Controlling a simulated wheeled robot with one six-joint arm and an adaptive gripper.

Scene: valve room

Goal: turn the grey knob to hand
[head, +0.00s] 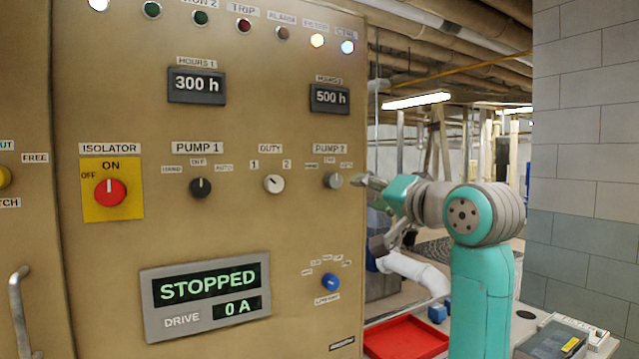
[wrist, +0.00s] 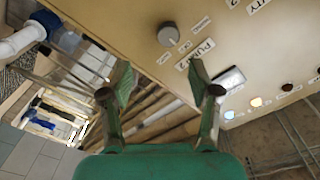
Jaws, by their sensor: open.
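The grey knob (head: 333,180) sits under the PUMP 2 label on the right side of the tan panel (head: 110,235). Small labels stand around its upper side; I cannot read clearly which one its pointer faces. In the wrist view the grey knob (wrist: 170,35) shows near the top, beyond the gap between my fingertips. My gripper (head: 362,182) is just right of the knob in the head view, at the panel's right edge. In the wrist view my gripper (wrist: 160,80) has its two green fingers spread with nothing between them. It does not touch the knob.
A white DUTY knob (head: 274,184), a black PUMP 1 knob (head: 201,187) and a red isolator knob (head: 111,191) share the row. A blue knob (head: 330,281) is below. The drive display (head: 207,294) reads STOPPED, 0 A. A red tray (head: 405,338) lies at lower right.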

